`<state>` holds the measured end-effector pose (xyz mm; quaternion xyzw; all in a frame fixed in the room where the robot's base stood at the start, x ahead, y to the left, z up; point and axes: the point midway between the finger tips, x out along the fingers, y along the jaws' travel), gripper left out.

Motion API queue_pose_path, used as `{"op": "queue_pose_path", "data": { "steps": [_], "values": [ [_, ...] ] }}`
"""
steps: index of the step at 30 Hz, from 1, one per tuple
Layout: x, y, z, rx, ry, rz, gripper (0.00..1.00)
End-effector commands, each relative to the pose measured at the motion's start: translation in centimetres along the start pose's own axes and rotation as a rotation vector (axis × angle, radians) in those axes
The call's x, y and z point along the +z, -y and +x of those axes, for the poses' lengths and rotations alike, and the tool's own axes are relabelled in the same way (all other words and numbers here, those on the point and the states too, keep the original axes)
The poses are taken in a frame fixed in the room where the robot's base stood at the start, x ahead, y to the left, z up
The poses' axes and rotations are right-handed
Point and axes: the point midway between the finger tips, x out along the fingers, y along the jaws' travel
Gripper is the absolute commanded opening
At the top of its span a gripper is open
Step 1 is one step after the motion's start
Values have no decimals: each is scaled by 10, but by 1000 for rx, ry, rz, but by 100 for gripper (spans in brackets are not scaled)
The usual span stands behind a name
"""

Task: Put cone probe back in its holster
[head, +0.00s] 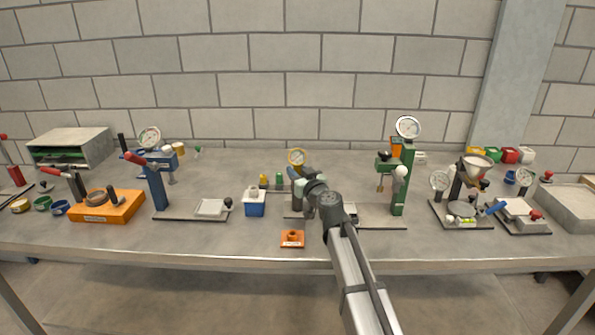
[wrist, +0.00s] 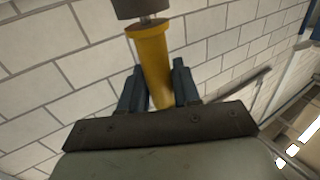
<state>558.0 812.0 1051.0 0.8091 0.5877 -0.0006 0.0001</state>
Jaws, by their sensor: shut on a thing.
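My gripper is shut on a yellow cylinder with a flanged end, which I take to be the cone probe (wrist: 153,62). In the wrist view its fingers (wrist: 160,92) stand on both sides of the cylinder, and a dark block shows beyond the flange. No cone tip shows. In the head view my gripper (head: 297,174) is above the middle of the bench, and the held part is mostly hidden. A small orange block with a raised round socket, possibly the holster (head: 292,240), sits at the bench's front edge, below my gripper in the picture. I see nothing standing in it.
A blue box (head: 254,207) with a white top stands left of the orange block. A green gauge stand (head: 404,180) is to the right, a blue lever press (head: 155,185) to the left. Bare bench lies around the orange block.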

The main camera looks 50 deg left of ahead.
Motion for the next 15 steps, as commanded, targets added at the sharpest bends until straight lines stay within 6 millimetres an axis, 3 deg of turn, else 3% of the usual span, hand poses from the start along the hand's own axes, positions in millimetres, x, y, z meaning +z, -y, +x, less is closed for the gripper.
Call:
{"op": "queue_pose_path", "data": {
  "steps": [15],
  "values": [
    [6, 0, 0, 1, 0, 0, 10]
  ]
}}
